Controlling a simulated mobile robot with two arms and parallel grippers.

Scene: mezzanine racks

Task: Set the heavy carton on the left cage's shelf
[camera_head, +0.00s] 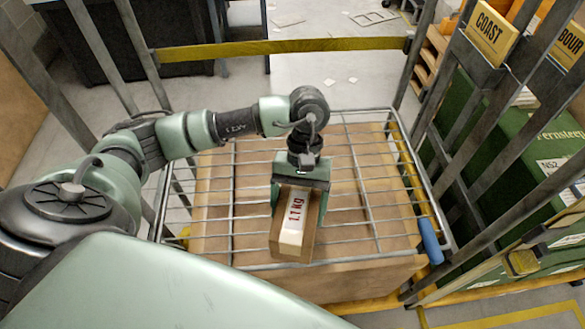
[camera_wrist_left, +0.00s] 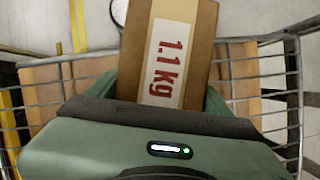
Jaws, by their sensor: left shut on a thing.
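My left gripper (camera_head: 299,196) is shut on a small brown carton (camera_head: 289,245) with a white label reading 1.1 kg in red. In the left wrist view the carton (camera_wrist_left: 203,75) sits between the green fingers, its label facing the camera. The carton is over the wire shelf (camera_head: 350,261) of the cage, near the middle of its front part. I cannot tell whether it touches the wires. The shelf looks otherwise empty. My right gripper is not in view.
Large brown cardboard (camera_head: 215,205) shows beneath the wires. A blue handle (camera_head: 431,240) is at the shelf's right corner. Grey cage posts and a yellow strap (camera_head: 280,48) surround it.

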